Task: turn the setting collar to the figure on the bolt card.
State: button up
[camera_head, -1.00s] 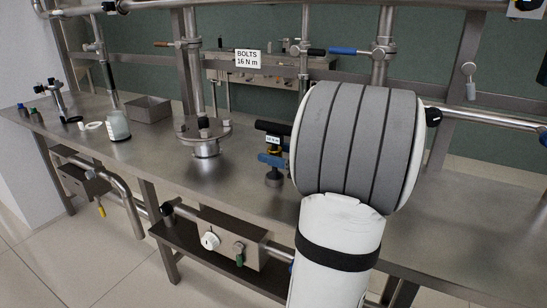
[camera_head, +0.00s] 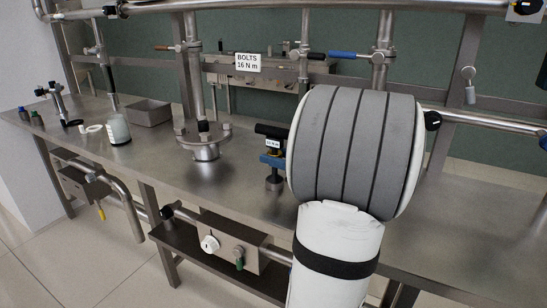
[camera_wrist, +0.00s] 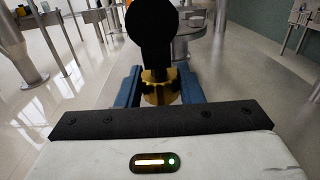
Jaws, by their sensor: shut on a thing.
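The bolt card (camera_head: 248,62) hangs on the rail and reads "BOLTS 16 N m". The setting tool has a black cross handle (camera_head: 270,130) and a small white label (camera_head: 272,143) whose figure is too small to read surely. Its brass-yellow setting collar (camera_wrist: 160,88) shows in the wrist view, below the black handle end. My gripper (camera_wrist: 160,92) has a blue finger on each side of the collar and is shut on it. In the head view its blue fingers (camera_head: 272,160) show just below the label. The collar is mostly hidden there.
A bolted flange (camera_head: 204,148) stands left of the tool on the steel bench (camera_head: 150,165). A steel tray (camera_head: 149,114) and a white jar (camera_head: 118,129) stand further left. Pipes and a blue-handled valve (camera_head: 343,55) run behind. My arm hides the bench to the right.

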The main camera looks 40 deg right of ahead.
jog(key=m+h, duration=0.2)
jog(key=h, duration=0.1)
jog(key=shift+a+r+t, duration=0.1)
jog(key=shift+a+t, duration=0.1)
jog(key=shift+t, duration=0.2)
jog(key=shift+d+m+h, duration=0.1)
jog(key=shift+m+h, duration=0.9)
jog(key=shift+h, duration=0.5)
jog(key=o, duration=1)
jog(key=shift+c, duration=0.2)
